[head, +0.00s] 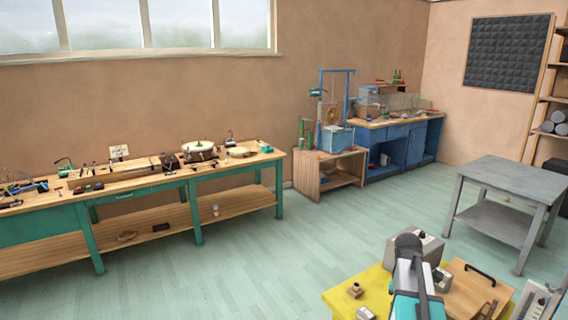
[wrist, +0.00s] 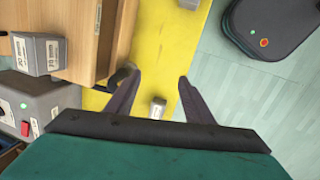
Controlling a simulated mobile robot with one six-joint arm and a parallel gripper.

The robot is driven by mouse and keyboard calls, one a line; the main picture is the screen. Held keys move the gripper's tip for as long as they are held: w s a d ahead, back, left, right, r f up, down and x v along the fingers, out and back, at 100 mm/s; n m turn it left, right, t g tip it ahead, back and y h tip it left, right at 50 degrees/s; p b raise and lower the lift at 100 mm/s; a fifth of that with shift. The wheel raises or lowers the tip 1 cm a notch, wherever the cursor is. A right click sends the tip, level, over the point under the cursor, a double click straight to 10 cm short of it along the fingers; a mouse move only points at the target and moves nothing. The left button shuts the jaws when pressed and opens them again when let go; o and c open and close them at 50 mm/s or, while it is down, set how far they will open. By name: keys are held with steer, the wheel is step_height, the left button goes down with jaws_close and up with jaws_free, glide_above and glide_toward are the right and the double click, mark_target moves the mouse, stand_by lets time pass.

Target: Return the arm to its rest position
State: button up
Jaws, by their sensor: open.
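In the head view my arm stands at the bottom right, in front of the yellow-topped table (head: 345,288). My fingertips are hidden in the head view.
A grey table (head: 515,177) stands at the right. A long green bench (head: 120,190) lines the left wall. The middle floor is clear.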

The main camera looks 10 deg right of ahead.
steer(key=s+a+f+m+y, duration=0.1)
steer(key=a+f+m, duration=0.1)
steer(key=a+f, duration=0.65)
steer(key=s+a+f+m, duration=0.1)
steer(key=a+f, duration=0.3)
steer(key=a, duration=1)
steer(key=s+a+f+m+y, duration=0.1)
steer(key=a+f+m, duration=0.1)
steer(key=a+f, duration=0.7)
steer(key=s+a+f+g+b, duration=0.2)
steer(key=s+f+g+b, duration=0.3)
steer(key=s+f, duration=1.9)
steer(key=s+b, duration=0.2)
steer(key=b, duration=0.1)
steer(key=shift+a+f+g+b, duration=0.15)
steer(key=shift+g+b, duration=0.15)
steer(key=shift+g, duration=0.1)
steer(key=shift+c, duration=0.5)
steer(key=c, duration=0.3)
